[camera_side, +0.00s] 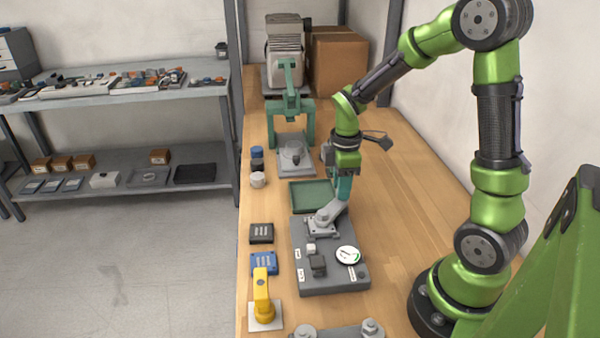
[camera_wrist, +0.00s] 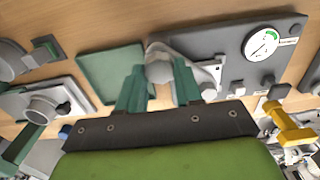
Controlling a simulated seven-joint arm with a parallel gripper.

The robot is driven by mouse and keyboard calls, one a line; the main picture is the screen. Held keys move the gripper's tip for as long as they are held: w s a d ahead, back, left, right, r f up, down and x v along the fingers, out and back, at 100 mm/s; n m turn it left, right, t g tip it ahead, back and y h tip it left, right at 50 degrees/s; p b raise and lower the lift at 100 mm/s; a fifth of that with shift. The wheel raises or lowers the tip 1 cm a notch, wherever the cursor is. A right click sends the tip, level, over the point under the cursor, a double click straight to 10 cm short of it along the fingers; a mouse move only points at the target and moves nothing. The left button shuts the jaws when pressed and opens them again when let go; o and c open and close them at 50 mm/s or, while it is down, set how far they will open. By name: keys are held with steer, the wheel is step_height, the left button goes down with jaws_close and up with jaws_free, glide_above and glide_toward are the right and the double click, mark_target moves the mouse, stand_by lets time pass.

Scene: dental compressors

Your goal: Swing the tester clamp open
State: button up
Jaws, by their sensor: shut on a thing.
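The tester (camera_side: 330,282) is a dark grey box with a round white gauge (camera_side: 348,255), lying on the wooden bench. Its light grey clamp (camera_side: 325,220) sits at the far end of the box, with an arm slanting up to the right toward my gripper (camera_side: 342,190). In the wrist view, the two green fingers of my gripper (camera_wrist: 159,86) are on either side of the clamp's rounded grey end (camera_wrist: 160,70) and shut on it. The clamp's pale base plate (camera_wrist: 208,72) shows beside the right finger. The fingertips' contact is partly hidden in the side view.
A green tray (camera_side: 312,196) lies just behind the tester. A green press (camera_side: 290,130) stands farther back. The bench to the right is clear.

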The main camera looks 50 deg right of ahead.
jaws_close()
steer(key=shift+n, duration=0.4)
steer(key=n, duration=0.3)
steer(key=shift+n, duration=0.4)
steer(key=n, duration=0.4)
steer(key=shift+s, duration=0.15)
steer(key=n, duration=0.9)
steer(key=shift+s, duration=0.1)
steer(key=shift+n, duration=0.3)
steer(key=o, duration=0.9)
jaws_free()
steer(key=shift+r, duration=0.1)
